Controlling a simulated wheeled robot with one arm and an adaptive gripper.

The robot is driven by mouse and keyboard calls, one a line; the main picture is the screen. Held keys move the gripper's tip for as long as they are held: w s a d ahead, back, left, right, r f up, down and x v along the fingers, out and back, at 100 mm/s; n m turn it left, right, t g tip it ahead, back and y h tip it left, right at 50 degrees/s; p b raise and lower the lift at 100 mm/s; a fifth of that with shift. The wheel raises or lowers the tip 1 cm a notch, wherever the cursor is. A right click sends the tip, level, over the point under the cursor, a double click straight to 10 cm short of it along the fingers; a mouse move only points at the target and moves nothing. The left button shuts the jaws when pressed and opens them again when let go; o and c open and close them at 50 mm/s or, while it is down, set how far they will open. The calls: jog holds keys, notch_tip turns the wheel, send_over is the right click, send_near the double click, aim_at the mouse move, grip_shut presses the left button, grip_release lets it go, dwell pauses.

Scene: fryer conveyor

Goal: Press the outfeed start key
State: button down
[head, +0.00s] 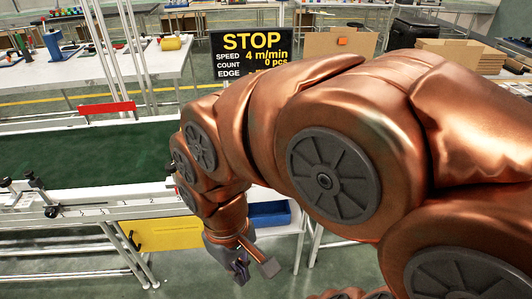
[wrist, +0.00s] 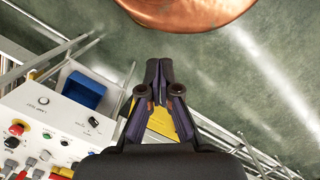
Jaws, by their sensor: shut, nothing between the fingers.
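A light control panel (wrist: 60,122) shows at the left of the wrist view. It carries a red mushroom button on yellow (wrist: 17,128), a small green button (wrist: 47,134), a black switch (wrist: 93,122) and a round dial-like part (wrist: 43,100). The lettering is too small to read, so I cannot tell which control is the outfeed start key. My gripper (wrist: 159,68) is shut and empty, to the right of the panel and apart from it. In the head view my gripper (head: 254,268) hangs low beside the conveyor's end; the panel is not clearly seen there.
A green conveyor belt (head: 90,155) runs at the left, with a red bar (head: 106,108) above it. A display (head: 252,54) reads STOP, 4 m/min, 0 pcs. A blue bin (wrist: 84,89) stands by the panel. A yellow plate (head: 165,234) sits below the conveyor. Open floor lies right.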

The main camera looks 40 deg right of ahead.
jog(key=w+d+r+n+t+y+b, duration=0.15)
jog(key=w+d, duration=0.25)
jog(key=w, duration=0.4)
jog(key=w+d+r+n, duration=0.3)
jog(key=w+d, duration=0.1)
jog(key=w, duration=0.4)
jog(key=w+d+r+n+y+b, duration=0.15)
jog(key=w+d, duration=0.25)
jog(key=w, duration=0.4)
jog(key=w+d+f+n+t, duration=0.1)
jog(key=d+f+n, duration=0.1)
jog(key=d, duration=1.2)
jog(key=w+d+f+n+t+b, duration=0.1)
jog(key=w+d+f+n, duration=0.1)
jog(key=d, duration=1.2)
jog(key=shift+d+f, duration=0.3)
jog(key=shift+d, duration=0.05)
jog(key=shift+w, duration=0.1)
jog(key=shift+f, duration=0.15)
